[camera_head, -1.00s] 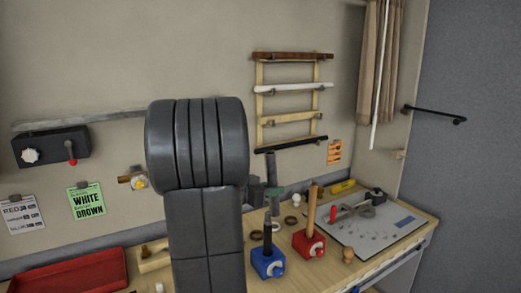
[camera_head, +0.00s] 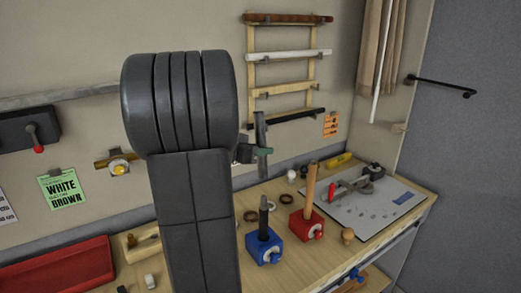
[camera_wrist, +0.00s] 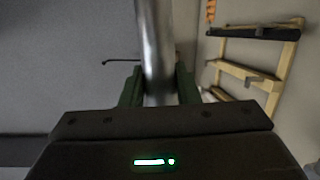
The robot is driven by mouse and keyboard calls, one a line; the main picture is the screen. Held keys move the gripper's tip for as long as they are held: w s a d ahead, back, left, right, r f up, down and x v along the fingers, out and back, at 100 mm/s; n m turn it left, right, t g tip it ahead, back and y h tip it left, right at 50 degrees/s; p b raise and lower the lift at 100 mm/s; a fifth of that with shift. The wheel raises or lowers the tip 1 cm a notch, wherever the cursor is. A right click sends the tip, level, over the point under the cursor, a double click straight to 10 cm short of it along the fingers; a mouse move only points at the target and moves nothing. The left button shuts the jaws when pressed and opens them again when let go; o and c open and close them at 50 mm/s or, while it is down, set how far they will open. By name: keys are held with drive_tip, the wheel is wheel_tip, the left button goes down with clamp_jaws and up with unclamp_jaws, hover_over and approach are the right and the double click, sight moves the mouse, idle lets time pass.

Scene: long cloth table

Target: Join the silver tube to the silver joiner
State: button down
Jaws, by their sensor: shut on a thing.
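The silver tube (camera_wrist: 156,45) stands upright between the green fingers of my gripper (camera_wrist: 158,88) in the wrist view. My gripper (camera_head: 262,151) is shut on it. In the head view the tube (camera_head: 260,130) looks dark grey and is held above the table, in front of the wall. Its lower end is above the blue block in the picture. I cannot tell which thing is the silver joiner; none shows clearly. My own arm hides part of the table and wall.
A blue block (camera_head: 262,246) holds a dark upright rod, and a red block (camera_head: 306,225) holds a wooden one. A red tray (camera_head: 60,270) lies at left. A wall rack (camera_head: 251,75) holds several bars. A grey board (camera_head: 385,215) with tools lies at right.

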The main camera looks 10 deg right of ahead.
sight(261, 168)
drive_tip(key=shift+f+b, duration=0.95)
drive_tip(key=shift+f, duration=1.9)
drive_tip(key=shift+p, duration=1)
drive_tip(key=shift+f, duration=0.6)
drive_tip(key=shift+r, duration=0.25)
drive_tip(key=shift+f, duration=0.5)
idle(1.1)
drive_tip(key=shift+r, duration=0.25)
drive_tip(key=shift+r, duration=0.25)
idle(1.2)
